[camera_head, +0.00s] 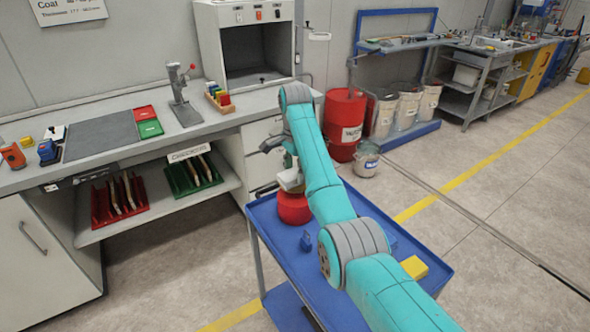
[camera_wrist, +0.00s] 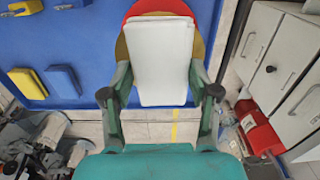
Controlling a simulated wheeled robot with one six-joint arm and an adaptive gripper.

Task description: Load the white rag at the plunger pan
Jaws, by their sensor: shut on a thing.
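The white rag (camera_wrist: 160,62) is a flat folded block between my two fingers in the wrist view. My gripper (camera_wrist: 160,88) is shut on it, with one finger at each side edge. In the head view, my gripper (camera_head: 287,168) and the rag (camera_head: 291,180) are over the blue cart. A red round can (camera_head: 294,208), which seems to be the plunger pan, stands on the cart just below the rag. In the wrist view its red and tan top (camera_wrist: 158,7) shows behind the rag, which hides most of it. I cannot tell whether they touch.
The blue cart (camera_head: 433,274) also carries a yellow block (camera_head: 414,267) and small blue blocks (camera_head: 306,241). A workbench (camera_head: 60,185) with racks stands at the left. A red drum (camera_head: 345,120) and pails stand behind the cart. The floor at the right is clear.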

